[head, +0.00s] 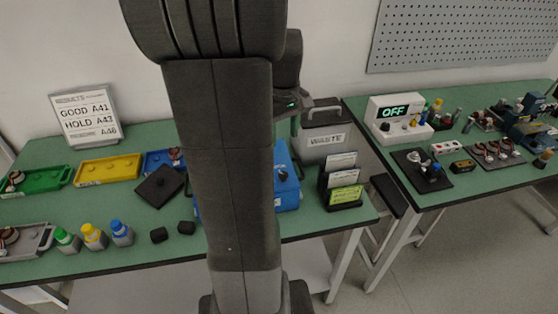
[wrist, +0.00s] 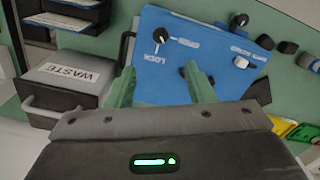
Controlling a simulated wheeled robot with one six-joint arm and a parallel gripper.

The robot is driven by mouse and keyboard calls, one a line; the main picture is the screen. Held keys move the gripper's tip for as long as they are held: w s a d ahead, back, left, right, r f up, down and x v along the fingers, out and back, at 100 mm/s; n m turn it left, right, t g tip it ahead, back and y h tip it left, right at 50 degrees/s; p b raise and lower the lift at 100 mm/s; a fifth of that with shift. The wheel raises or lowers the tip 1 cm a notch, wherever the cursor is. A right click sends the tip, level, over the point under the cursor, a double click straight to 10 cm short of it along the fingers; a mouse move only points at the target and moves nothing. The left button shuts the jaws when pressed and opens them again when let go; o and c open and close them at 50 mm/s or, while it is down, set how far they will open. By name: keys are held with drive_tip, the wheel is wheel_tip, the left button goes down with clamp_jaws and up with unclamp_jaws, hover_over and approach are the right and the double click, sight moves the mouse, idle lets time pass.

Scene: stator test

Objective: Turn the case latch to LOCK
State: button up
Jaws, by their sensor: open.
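The blue case (wrist: 205,55) fills the upper middle of the wrist view. Its black round latch (wrist: 160,36) sits near one corner, beside an upside-down LOCK label (wrist: 155,57) and another label to its right. I cannot tell which label the latch points to. My gripper (wrist: 160,72) is open, with its two green fingers apart over the case and nothing visible between them. The latch shows just beyond the fingertips. In the head view the case (head: 288,190) is partly hidden behind my arm, and my gripper is not clearly visible.
A white-pointered knob (wrist: 241,62) and a dark knob beside the right finger are also on the case. A WASTE box (head: 325,141) and a card holder (head: 341,183) stand right of the case. Coloured trays and bottles (head: 94,237) occupy the left bench.

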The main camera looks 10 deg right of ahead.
wheel_tip(320, 180, down, 13)
drive_tip(key=shift+s+f+p, duration=0.1)
drive_tip(key=shift+s+p, duration=0.05)
drive_tip(key=shift+p, duration=0.2)
drive_tip(key=c, duration=1)
